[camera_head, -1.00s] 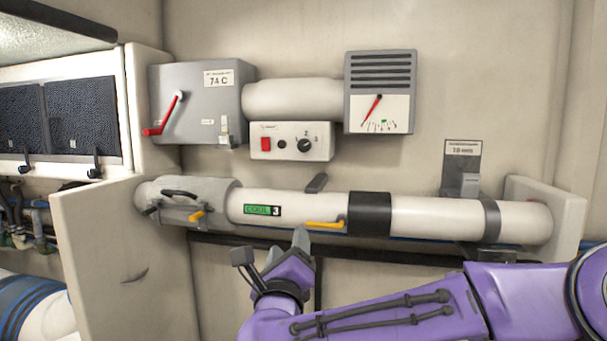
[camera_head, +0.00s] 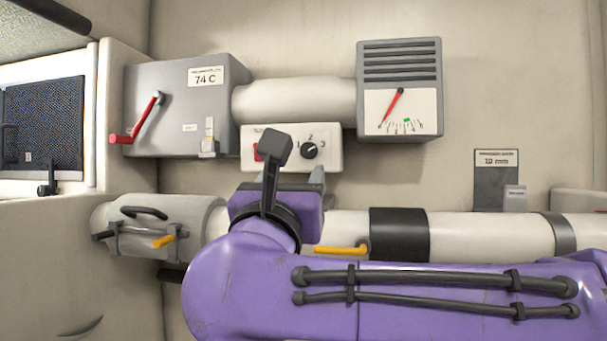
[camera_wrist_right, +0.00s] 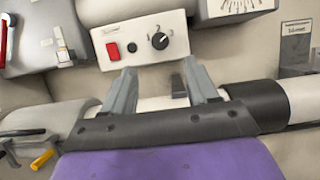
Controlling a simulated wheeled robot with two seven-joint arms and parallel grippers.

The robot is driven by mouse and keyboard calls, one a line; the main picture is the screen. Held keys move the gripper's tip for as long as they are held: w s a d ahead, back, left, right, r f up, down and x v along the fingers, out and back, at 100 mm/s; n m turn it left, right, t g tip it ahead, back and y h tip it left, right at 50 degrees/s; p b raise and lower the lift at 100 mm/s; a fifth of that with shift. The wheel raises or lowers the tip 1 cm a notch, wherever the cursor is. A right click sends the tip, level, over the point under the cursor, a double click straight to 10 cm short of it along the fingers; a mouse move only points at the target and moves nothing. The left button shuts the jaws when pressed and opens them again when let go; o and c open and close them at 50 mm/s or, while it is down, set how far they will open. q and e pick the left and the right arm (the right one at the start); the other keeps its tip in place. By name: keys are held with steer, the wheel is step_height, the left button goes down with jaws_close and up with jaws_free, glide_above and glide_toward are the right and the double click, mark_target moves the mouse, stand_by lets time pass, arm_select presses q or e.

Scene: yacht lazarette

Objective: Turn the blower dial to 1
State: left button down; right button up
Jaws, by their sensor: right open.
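The blower dial (camera_head: 309,150) is a round black knob on the white control box (camera_head: 333,161), with 1, 2 and 3 printed around it. It also shows in the right wrist view (camera_wrist_right: 159,41). Its pale mark seems to lean to the upper right; I cannot tell exactly which number it meets. My right gripper (camera_head: 290,178) is just below the box in the head view, partly hidden by its own wrist. In the right wrist view its two grey fingers (camera_wrist_right: 158,76) are apart and empty, below the dial and not touching it. My left gripper is not in view.
A red switch (camera_wrist_right: 113,51) sits left of the dial. A grey box with a red lever (camera_head: 137,120) is at left, a vented gauge (camera_head: 400,90) at right. A white pipe (camera_head: 480,235) with a yellow handle (camera_head: 340,250) runs below. Bare wall lies right of the gauge.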

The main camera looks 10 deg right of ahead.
mark_target(309, 153)
steer(key=p+x, duration=0.6)
steer(key=x, duration=0.4)
steer(key=shift+w+d, duration=0.2)
steer(key=shift+w, duration=0.3)
steer(key=shift+w+f, duration=0.1)
steer(key=c, duration=1)
